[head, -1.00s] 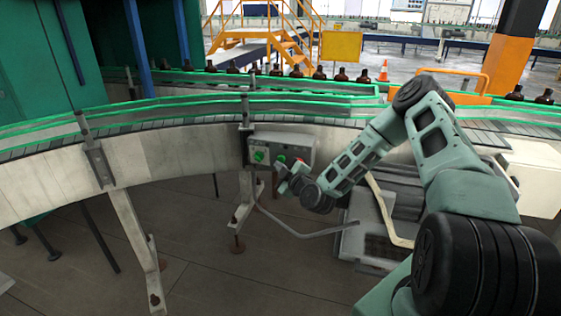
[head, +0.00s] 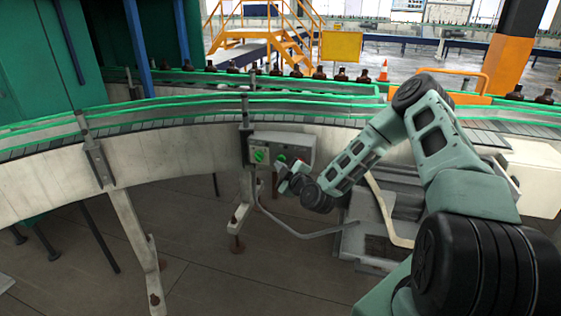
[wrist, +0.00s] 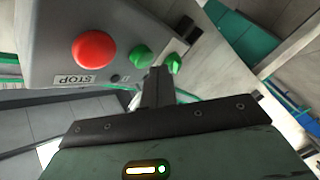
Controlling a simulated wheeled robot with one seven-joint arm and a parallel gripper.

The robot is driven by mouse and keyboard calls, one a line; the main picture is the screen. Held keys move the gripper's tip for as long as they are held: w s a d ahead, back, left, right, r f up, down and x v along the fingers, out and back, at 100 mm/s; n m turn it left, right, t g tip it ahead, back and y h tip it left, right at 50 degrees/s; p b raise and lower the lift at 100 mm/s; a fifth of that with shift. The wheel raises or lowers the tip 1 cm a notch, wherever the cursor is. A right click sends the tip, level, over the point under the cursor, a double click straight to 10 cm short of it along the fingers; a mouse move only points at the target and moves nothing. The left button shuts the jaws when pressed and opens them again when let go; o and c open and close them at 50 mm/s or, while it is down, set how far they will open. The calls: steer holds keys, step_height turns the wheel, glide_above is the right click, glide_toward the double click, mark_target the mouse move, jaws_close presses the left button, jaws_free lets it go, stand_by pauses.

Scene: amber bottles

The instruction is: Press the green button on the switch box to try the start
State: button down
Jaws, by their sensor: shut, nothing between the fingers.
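The grey switch box (head: 305,143) is mounted on the side of the conveyor. In the head view it shows a green control at its left (head: 260,156) and another green one (head: 281,158) beside it. The wrist view shows the box upside down, with a large red button (wrist: 95,50) above a STOP label, a green control (wrist: 137,57) and a farther green control (wrist: 174,62). My gripper (wrist: 158,72) is shut and empty. Its tips lie between the two green controls in the wrist picture; I cannot tell whether they touch anything. In the head view my gripper (head: 281,172) is just below the box front.
The curved conveyor (head: 190,155) with green rails runs behind the box. A conveyor leg (head: 243,200) and a bent grey bar (head: 300,232) are below it. Amber bottles (head: 320,73) stand in a row behind.

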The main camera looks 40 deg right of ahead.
steer(key=shift+w+d, duration=0.2)
steer(key=shift+d, duration=0.05)
steer(key=shift+w+d, duration=0.3)
steer(key=shift+d, duration=0.05)
stand_by(0.8)
stand_by(0.3)
steer(key=shift+s+a, duration=0.6)
steer(key=shift+a, duration=0.05)
steer(key=shift+s+a, duration=0.75)
steer(key=shift+a, duration=0.25)
steer(key=shift+s+a, duration=0.75)
steer(key=shift+a, duration=0.25)
